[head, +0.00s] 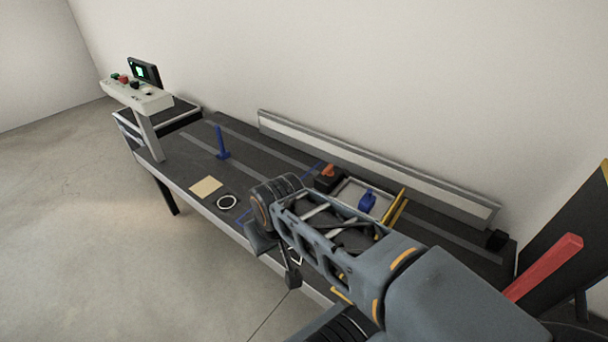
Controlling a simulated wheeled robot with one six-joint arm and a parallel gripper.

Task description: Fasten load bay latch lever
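No part is marked as the load bay latch lever, so I cannot tell which one it is. A long red bar (545,267) slants up at the right edge, in front of a dark panel (567,234). An orange piece (328,171) sits on a black block behind my arm. A blue upright piece (221,142) stands on the dark bench. My arm reaches in from the lower right over the bench. My gripper (291,277) points down near the bench's front edge, away from the red bar. Its fingers are small and partly hidden, and no held object shows.
The dark bench (190,149) carries a light tray (347,190) with a blue block (367,201), yellow bars (392,213), a tan square (206,187) and a white ring (227,201). A button console (137,95) stands at the far left. Open floor lies left.

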